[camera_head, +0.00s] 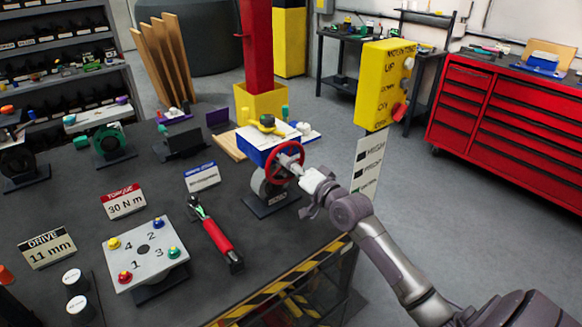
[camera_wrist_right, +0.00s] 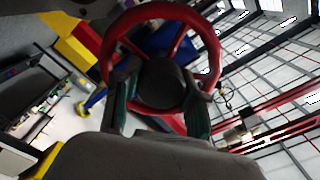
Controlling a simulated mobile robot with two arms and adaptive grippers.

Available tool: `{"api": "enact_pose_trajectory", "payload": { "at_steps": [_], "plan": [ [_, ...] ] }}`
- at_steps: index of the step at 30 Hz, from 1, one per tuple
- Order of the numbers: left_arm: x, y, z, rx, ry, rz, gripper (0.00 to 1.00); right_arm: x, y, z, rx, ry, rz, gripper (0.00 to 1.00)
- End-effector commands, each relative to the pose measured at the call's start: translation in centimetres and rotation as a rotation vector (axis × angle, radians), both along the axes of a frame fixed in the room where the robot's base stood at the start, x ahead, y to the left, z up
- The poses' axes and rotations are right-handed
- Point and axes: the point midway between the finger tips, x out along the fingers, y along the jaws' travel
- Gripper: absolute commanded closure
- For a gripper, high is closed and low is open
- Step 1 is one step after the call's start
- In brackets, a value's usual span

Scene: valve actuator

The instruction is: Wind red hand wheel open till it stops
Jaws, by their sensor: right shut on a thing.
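The red hand wheel (camera_head: 290,153) stands upright on the side of the blue valve actuator (camera_head: 262,148), which sits on a dark stand (camera_head: 270,203) on the table. My right gripper (camera_head: 309,177) reaches it from the right and is shut on the wheel. In the right wrist view the hand wheel (camera_wrist_right: 112,48) fills the upper middle, with its dark round hub (camera_wrist_right: 160,84) between the two fingers of my gripper (camera_wrist_right: 160,108). The fingers lie on both sides of the hub, across the wheel's inside. The exact contact points are hard to tell. My left gripper is not in view.
On the dark table (camera_head: 100,165) are a red-handled torque wrench (camera_head: 218,240), a numbered plate (camera_head: 146,252) and sign cards (camera_head: 123,202). A yellow control box (camera_head: 384,85) stands behind my right arm. A red tool cabinet (camera_head: 500,110) is at the right. The floor between is free.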

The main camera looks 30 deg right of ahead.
Motion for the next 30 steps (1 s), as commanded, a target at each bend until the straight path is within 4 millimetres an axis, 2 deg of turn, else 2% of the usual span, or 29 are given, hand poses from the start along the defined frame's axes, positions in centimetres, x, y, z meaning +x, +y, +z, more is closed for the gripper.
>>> {"api": "enact_pose_trajectory", "payload": {
  "at_steps": [18,30],
  "plan": [
    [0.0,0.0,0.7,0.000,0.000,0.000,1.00,0.0,0.1,-0.1,-0.580,-0.040,0.002,0.93],
    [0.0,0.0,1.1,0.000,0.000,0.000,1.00,0.0,0.2,-0.2,-0.860,-0.061,0.002,0.93]
  ]
}}
